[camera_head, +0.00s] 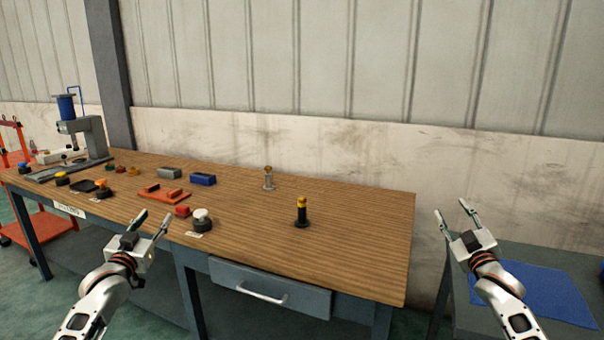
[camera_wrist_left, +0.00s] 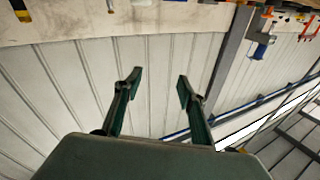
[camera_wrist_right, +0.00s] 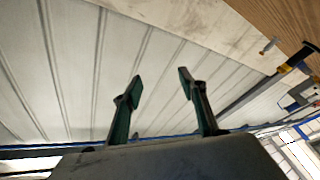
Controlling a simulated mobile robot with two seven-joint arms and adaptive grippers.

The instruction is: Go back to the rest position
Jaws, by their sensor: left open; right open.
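My left gripper (camera_head: 152,226) is open and empty, raised in front of the table's front edge at the left. Its two fingers stand apart with nothing between them in the left wrist view (camera_wrist_left: 158,90). My right gripper (camera_head: 453,214) is open and empty, beyond the table's right end. Its spread fingers also show in the right wrist view (camera_wrist_right: 160,88). The wooden workbench (camera_head: 340,235) stands between and behind the two grippers. Neither gripper touches anything that I can see.
A black and yellow part (camera_head: 302,213) and a grey part with a brown top (camera_head: 268,178) stand on the bench. Red, blue and grey blocks and knobs lie at its left, near a blue-topped press (camera_head: 80,130). A blue mat (camera_head: 540,292) covers a side table at right.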

